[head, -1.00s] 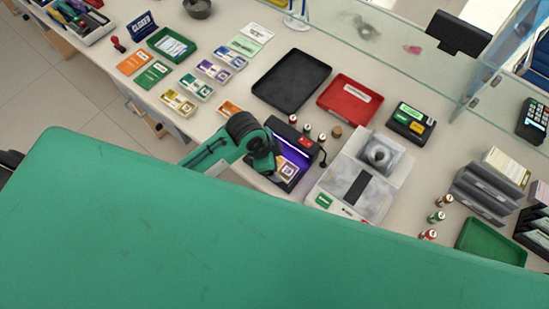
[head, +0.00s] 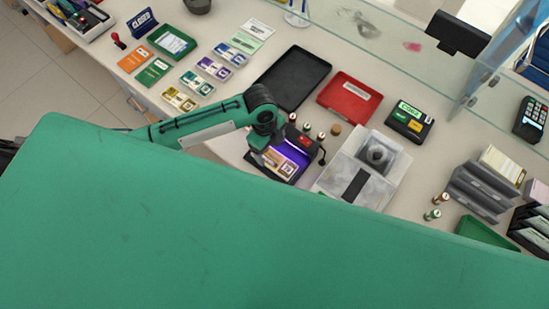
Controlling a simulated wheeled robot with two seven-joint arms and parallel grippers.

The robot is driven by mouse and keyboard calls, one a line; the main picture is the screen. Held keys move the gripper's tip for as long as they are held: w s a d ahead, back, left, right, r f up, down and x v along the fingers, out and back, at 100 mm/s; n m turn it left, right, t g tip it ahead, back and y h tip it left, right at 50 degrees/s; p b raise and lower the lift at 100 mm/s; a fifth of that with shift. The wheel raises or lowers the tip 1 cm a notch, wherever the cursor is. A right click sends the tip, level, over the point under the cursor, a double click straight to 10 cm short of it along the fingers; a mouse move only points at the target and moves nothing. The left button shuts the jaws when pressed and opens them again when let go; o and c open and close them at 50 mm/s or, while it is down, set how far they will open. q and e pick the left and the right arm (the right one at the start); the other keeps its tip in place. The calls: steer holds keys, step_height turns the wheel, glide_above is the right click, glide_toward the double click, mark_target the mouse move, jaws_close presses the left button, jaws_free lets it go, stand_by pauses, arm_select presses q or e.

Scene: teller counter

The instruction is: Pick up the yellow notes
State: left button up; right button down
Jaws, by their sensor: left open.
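The yellow notes (head: 180,98) lie flat as a banded bundle on the counter, at the near end of a row of note bundles. My left gripper (head: 259,145) is open, well to the right of them, beside the purple-lit note checker (head: 290,153). Its fingers are small and partly hidden under the dark wrist. A tan-orange note bundle (head: 285,165) lies in the purple light, close to the gripper. My left forearm crosses the counter to the right of the yellow notes. My right gripper is not in view.
Purple notes (head: 214,68), teal notes (head: 197,82) and blue notes (head: 229,53) lie behind the yellow ones. A black tray (head: 291,79), a red tray (head: 349,98) and a grey-white machine (head: 362,170) stand to the right. A glass screen runs behind.

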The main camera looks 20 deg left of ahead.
mark_target(274, 159)
arm_select(q)
steer(key=shift+d+f, duration=0.1)
steer(key=shift+f, duration=0.75)
steer(key=shift+f+p, duration=0.45)
steer(key=shift+f, duration=0.05)
steer(key=f, duration=0.1)
steer(key=f+p, duration=0.1)
steer(key=f, duration=0.1)
steer(key=shift+d, duration=0.25)
steer(key=shift+f, duration=0.7)
steer(key=c, duration=1.2)
steer(key=shift+r, duration=0.1)
